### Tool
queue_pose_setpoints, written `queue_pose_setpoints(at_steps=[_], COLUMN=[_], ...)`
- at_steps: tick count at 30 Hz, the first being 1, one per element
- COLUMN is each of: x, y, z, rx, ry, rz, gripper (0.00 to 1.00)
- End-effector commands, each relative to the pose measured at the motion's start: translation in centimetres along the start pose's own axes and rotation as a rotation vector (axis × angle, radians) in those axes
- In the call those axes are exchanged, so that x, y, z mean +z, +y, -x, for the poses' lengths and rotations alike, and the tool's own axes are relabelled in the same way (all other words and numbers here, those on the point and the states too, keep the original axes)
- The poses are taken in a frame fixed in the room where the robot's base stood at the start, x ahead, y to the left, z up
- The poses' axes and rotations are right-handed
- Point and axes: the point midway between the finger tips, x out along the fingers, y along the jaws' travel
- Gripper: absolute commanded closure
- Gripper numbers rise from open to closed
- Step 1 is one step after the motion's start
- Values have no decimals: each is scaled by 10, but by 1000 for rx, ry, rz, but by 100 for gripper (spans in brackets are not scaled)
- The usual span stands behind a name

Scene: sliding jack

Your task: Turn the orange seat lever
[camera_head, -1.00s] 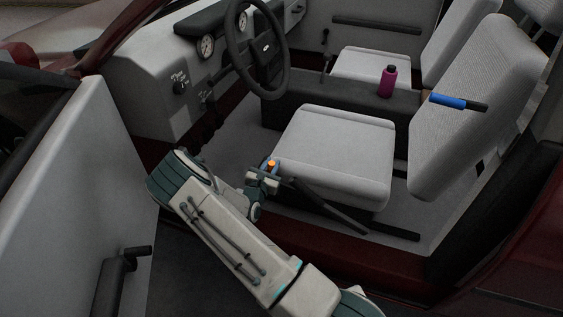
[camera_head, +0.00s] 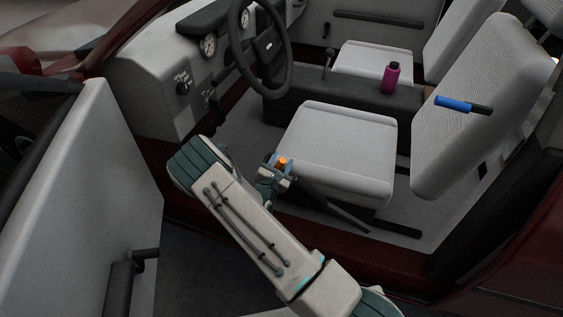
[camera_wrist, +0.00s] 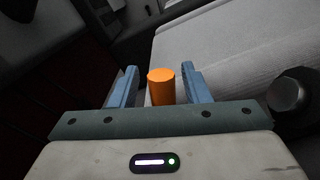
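The orange seat lever (camera_head: 281,163) shows at the front left corner of the driver's seat (camera_head: 345,145), at the end of a dark bar (camera_head: 335,206) along the seat's side. In the wrist view the lever's orange knob (camera_wrist: 161,87) is a short upright cylinder. My gripper (camera_head: 278,161) is at the lever. In the wrist view my gripper (camera_wrist: 159,85) has its two blue fingers apart, one on each side of the knob. Narrow gaps show beside the knob, so the fingers do not look closed on it. The knob's base is hidden behind the gripper body.
The steering wheel (camera_head: 265,50) and dashboard are beyond my arm. The open door (camera_head: 85,190) stands at the left. A blue handle (camera_head: 453,104) sticks out by the seat back. A dark round knob (camera_wrist: 288,90) is right in the wrist view.

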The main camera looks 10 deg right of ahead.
Motion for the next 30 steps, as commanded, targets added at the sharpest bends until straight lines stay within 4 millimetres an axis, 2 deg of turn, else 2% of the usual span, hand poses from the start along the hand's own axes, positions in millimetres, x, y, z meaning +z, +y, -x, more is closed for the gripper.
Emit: queue_pose_setpoints(at_steps=[8,11,21,25,30], x=[0,0,0,0,0], y=[-1,0,1,1,0], z=[7,22,99,120,135], rx=[-3,-2,1,1,0], ry=[1,2,2,2,1], rz=[1,1,2,2,1], gripper=[57,57,57,57,57])
